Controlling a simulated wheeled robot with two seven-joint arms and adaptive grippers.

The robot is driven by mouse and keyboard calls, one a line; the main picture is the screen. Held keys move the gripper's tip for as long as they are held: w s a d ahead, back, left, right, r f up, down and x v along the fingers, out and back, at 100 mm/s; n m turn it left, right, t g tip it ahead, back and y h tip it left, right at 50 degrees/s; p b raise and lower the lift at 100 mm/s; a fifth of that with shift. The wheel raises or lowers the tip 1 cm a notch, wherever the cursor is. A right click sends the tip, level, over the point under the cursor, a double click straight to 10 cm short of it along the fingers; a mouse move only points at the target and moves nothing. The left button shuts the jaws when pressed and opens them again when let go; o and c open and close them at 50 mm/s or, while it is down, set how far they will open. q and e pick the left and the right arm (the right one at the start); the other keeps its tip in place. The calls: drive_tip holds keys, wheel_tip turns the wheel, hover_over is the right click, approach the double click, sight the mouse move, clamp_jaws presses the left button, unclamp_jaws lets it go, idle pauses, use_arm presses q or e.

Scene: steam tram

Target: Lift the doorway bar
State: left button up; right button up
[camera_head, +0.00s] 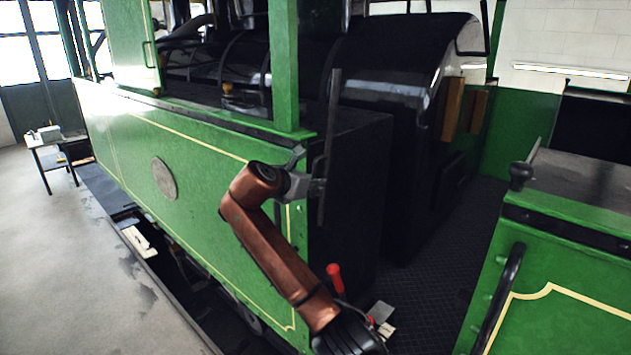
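The doorway bar (333,120) is a thin dark bar. It stands nearly upright, leaning slightly, beside the green post at the left side of the doorway. My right gripper (317,187), grey at the end of a brown-red arm, meets the bar on its lower part. Its fingers appear closed around the bar, though they are small and partly hidden against the dark background. The bar's lower end shows just below the gripper. My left gripper is not in view.
The green tram side panel (215,175) lies left of my arm. A red-handled lever (334,277) rises beside my forearm.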

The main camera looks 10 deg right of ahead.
drive_tip(key=shift+o, duration=0.4)
drive_tip(key=shift+a, duration=0.1)
drive_tip(key=shift+s+r, duration=0.1)
drive_tip(key=v, duration=1.2)
